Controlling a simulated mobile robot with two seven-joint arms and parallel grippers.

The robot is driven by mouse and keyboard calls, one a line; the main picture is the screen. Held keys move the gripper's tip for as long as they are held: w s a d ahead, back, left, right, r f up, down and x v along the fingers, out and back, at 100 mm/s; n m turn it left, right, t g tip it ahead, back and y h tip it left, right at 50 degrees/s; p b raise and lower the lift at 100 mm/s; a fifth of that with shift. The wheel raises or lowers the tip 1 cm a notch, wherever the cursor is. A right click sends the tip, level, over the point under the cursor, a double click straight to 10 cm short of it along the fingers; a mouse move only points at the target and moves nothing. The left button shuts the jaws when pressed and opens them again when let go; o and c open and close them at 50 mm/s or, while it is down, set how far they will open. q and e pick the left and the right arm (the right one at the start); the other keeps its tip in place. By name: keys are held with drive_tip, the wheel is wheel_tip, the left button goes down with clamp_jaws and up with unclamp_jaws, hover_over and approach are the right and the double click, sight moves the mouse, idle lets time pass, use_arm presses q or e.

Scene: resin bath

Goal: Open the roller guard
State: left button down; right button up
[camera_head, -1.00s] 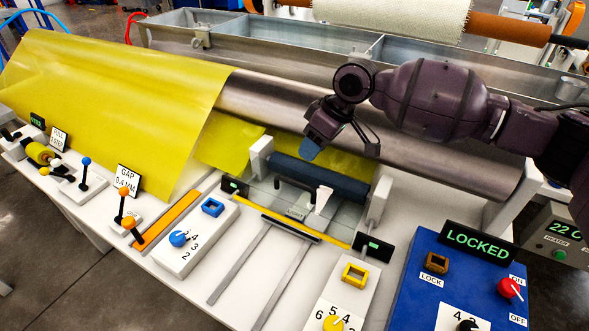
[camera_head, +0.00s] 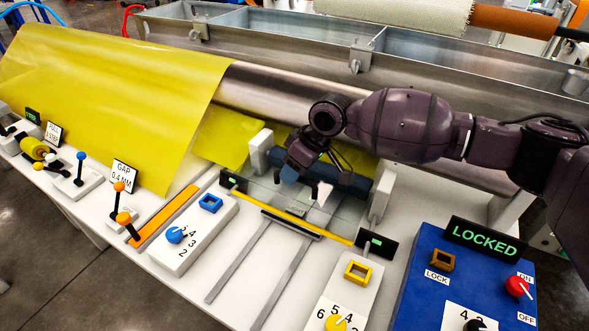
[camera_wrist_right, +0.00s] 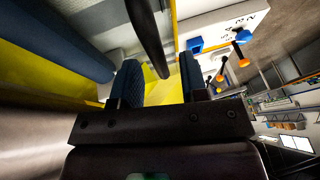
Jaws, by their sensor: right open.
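The roller guard (camera_head: 342,222) is a clear, low panel with a yellow front strip, in front of the dark blue roller (camera_head: 355,184). In the right wrist view a dark bar (camera_wrist_right: 150,38), likely the handle, lies ahead of and between the blue finger pads. My right gripper also shows there (camera_wrist_right: 160,78), open with nothing between its pads. Whether it touches the handle I cannot tell. My left gripper is not in view.
A blue control box (camera_head: 420,275) with a lit LOCKED sign (camera_head: 483,241) stands at right. Yellow sheet (camera_head: 120,100) hangs over the left side. A grey rail frame (camera_head: 255,270), blue-knob block (camera_head: 190,235) and yellow-knob block (camera_head: 350,290) stand in front of the guard.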

clamp_jaws()
drive_tip(key=shift+w, duration=0.1)
drive_tip(key=shift+d+r+g, duration=0.1)
drive_tip(key=shift+r+g, duration=0.05)
drive_tip(key=shift+g, duration=0.15)
drive_tip(key=shift+w+d+r+m+g+y+b, duration=0.45)
drive_tip(key=shift+w+r+g+y+b, duration=0.2)
drive_tip(key=shift+w+g+y+b, duration=0.25)
drive_tip(key=shift+w+d+r+g+y+b, duration=0.3)
drive_tip(key=shift+g+y, duration=0.1)
drive_tip(key=shift+g, duration=0.2)
drive_tip(key=shift+w+d+r+m+g+y+b, duration=0.3)
drive_tip(key=shift+w+r+g+y+b, duration=0.1)
drive_tip(key=shift+w+g+y, duration=0.1)
drive_tip(key=shift+w+d+r+y, duration=0.25)
drive_tip(key=shift+y, duration=0.05)
